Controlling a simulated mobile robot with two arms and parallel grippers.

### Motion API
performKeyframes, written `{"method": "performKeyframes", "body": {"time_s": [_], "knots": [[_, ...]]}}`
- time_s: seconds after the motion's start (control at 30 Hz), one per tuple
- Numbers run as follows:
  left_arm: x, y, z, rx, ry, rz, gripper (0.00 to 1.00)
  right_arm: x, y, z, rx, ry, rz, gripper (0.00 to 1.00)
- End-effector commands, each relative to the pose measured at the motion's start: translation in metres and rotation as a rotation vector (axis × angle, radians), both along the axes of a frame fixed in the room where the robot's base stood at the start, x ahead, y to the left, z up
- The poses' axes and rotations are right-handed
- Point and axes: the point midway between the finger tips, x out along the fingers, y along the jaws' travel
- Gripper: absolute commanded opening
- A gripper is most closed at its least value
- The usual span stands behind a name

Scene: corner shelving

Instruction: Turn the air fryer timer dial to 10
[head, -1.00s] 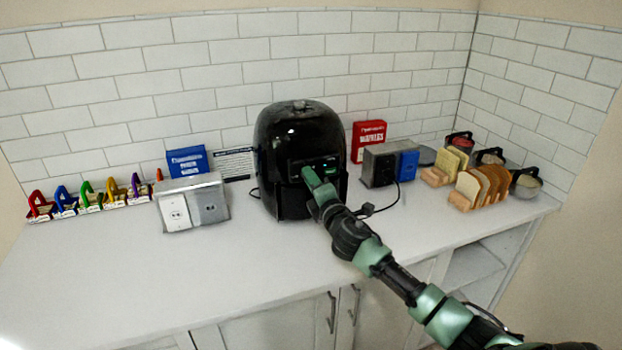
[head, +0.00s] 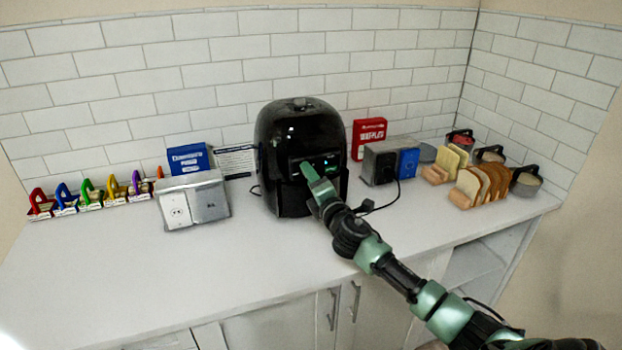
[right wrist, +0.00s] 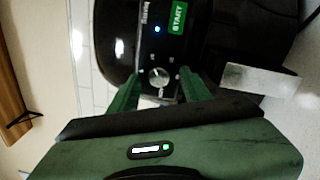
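The black air fryer (head: 297,140) stands on the counter against the tiled wall, its front panel facing me. In the right wrist view its round silver timer dial (right wrist: 158,77) is on the panel, near a green START label (right wrist: 177,18). My right gripper (head: 308,168) reaches the front panel and hides part of it in the head view. In the right wrist view the right gripper (right wrist: 158,86) is open, one green finger on each side of the dial, with visible gaps. The dial's number marks are too small to read. My left gripper is not in view.
A grey outlet box (head: 193,199) and a blue box (head: 188,158) stand left of the fryer. A red box (head: 368,137), a dark box (head: 379,163) and a bread rack (head: 480,186) stand right. The front counter (head: 150,285) is clear.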

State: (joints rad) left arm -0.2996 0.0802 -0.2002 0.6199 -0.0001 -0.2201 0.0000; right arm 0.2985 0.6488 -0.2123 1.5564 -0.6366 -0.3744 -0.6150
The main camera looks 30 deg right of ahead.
Motion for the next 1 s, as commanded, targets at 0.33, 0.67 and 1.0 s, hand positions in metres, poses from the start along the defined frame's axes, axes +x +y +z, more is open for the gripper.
{"method": "performKeyframes", "body": {"time_s": [0.33,0.67,1.0], "knots": [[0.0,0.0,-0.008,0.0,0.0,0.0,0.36,-0.03,0.006,-0.004,-0.002,0.001,0.002,0.48],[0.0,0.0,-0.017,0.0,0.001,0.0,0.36,-0.073,0.015,-0.006,-0.001,0.001,0.001,0.48],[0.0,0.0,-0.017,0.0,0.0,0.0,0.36,-0.076,0.016,-0.004,0.0,0.0,0.0,0.48]]}}
